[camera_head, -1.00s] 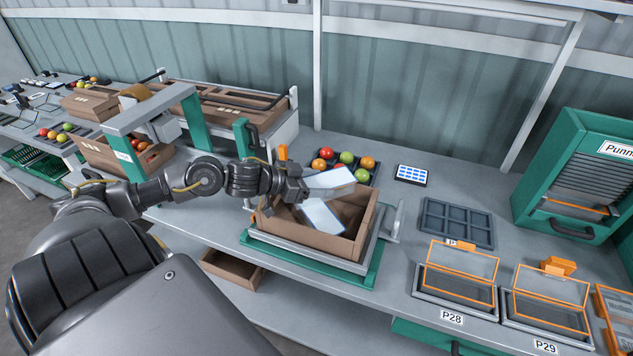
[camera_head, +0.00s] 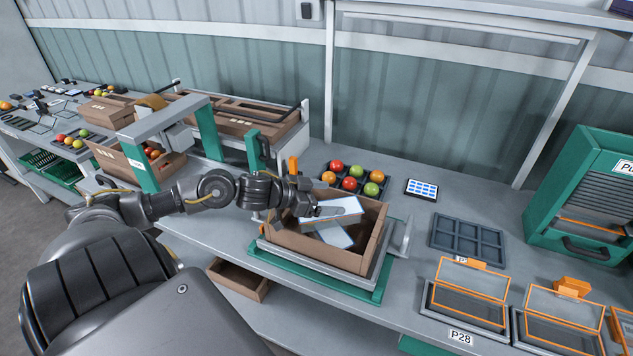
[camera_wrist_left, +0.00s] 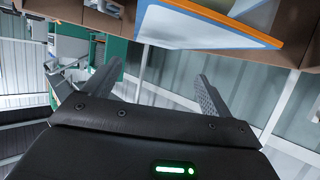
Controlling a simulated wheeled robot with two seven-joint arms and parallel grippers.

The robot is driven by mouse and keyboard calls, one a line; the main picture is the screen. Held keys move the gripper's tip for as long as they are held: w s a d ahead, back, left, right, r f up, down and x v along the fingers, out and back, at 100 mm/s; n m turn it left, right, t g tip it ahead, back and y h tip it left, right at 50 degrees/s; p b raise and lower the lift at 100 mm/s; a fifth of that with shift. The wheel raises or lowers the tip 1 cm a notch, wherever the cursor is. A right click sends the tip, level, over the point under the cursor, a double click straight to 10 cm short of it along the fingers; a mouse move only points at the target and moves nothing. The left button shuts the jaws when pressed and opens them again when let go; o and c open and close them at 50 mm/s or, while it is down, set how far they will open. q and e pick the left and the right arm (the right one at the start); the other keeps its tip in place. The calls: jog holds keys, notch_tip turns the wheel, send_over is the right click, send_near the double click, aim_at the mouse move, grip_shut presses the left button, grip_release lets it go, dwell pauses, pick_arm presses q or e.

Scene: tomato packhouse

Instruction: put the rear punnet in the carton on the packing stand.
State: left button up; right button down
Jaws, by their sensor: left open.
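The brown carton (camera_head: 374,251) sits open on the packing stand (camera_head: 335,283). Two pale, blue-edged punnets show at it: one lies tilted low inside (camera_head: 332,236), and the other (camera_head: 343,208) is higher at the rear, beside my left gripper (camera_head: 322,211). Whether the higher one rests on the rim or on the lower one I cannot tell. In the left wrist view a pale panel with blue and orange edges (camera_wrist_left: 195,27) spans the top. My left gripper's fingers (camera_wrist_left: 155,75) are spread with nothing between them. My right gripper is out of view.
A dark tray of red, green and orange tomatoes (camera_head: 352,181) lies behind the carton. A small keypad (camera_head: 422,189) and an empty grey tray (camera_head: 467,240) lie to the right. Orange-framed holders (camera_head: 466,292) line the front right. A green-legged frame (camera_head: 207,130) stands left.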

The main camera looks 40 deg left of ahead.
pick_arm(q)
jog(key=shift+s+a+r, duration=0.2)
jog(key=shift+s+r, duration=0.05)
jog(key=shift+s, duration=0.15)
jog(key=p+v, duration=0.1)
jog(key=v, duration=1)
jog(key=shift+p, duration=0.3)
